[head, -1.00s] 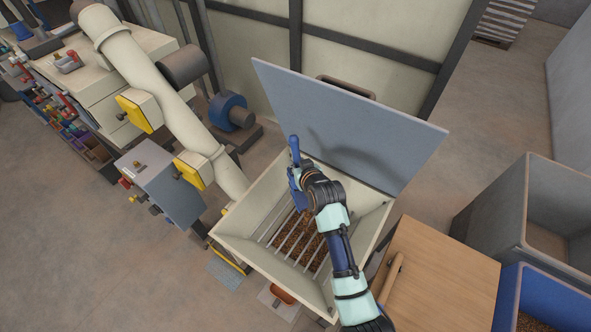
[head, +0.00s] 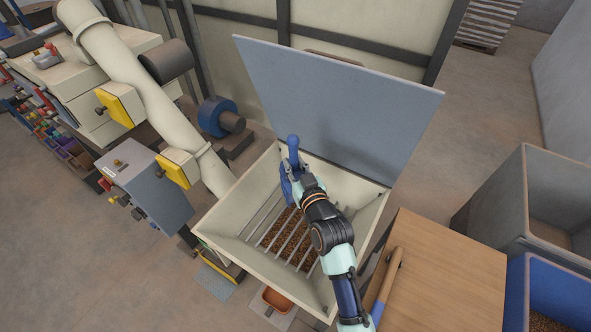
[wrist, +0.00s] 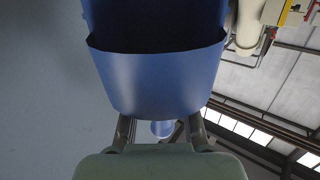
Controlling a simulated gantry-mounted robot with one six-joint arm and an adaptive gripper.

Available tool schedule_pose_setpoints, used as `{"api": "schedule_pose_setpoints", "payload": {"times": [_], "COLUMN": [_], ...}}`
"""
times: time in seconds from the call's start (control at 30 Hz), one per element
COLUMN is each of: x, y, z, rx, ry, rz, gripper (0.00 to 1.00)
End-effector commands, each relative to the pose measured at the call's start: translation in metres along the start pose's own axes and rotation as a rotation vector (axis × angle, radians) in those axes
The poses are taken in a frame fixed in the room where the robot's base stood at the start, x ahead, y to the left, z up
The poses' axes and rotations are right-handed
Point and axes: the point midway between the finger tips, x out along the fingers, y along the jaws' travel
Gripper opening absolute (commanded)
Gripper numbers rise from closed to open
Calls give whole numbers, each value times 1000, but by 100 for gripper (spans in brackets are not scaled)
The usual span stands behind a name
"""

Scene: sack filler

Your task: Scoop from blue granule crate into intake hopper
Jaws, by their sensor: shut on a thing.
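My gripper (head: 296,172) is shut on the handle of a blue scoop (head: 287,190). The handle's rounded end points up, and the scoop body hangs over the far left inside of the intake hopper (head: 222,222). The scoop (wrist: 155,85) fills the upper middle of the wrist view; I cannot tell whether granules are in it. The hopper is a cream, open box with a barred grate (head: 285,236), and brown granules lie below the bars. The blue granule crate (head: 515,290) is at the lower right, cut off by the frame, with brown granules inside.
The raised grey lid (head: 340,110) stands behind the hopper, close to the scoop. A cream pipe (head: 140,90) and a grey control box (head: 145,185) are to the left. A wooden-topped surface (head: 445,270) lies between hopper and blue crate. A grey bin (head: 485,205) stands behind the crate.

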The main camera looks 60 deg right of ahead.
Motion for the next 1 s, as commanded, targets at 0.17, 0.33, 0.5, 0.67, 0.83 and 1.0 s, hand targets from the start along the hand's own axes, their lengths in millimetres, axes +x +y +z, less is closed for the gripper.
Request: {"api": "schedule_pose_setpoints", "payload": {"times": [0.17,0.33,0.5,0.67,0.83,1.0], "x": [-3,-4,-4,-4,-4,-5], "y": [-2,-3,-3,-3,-2,-2], "z": [1,-2,-3,-3,-3,-15], "rx": [-1,0,0,0,0,-1], "ry": [45,62,63,62,62,29], "rz": [-3,-4,-4,-4,-4,-4], "gripper": [0,0,0,0,0,0]}}
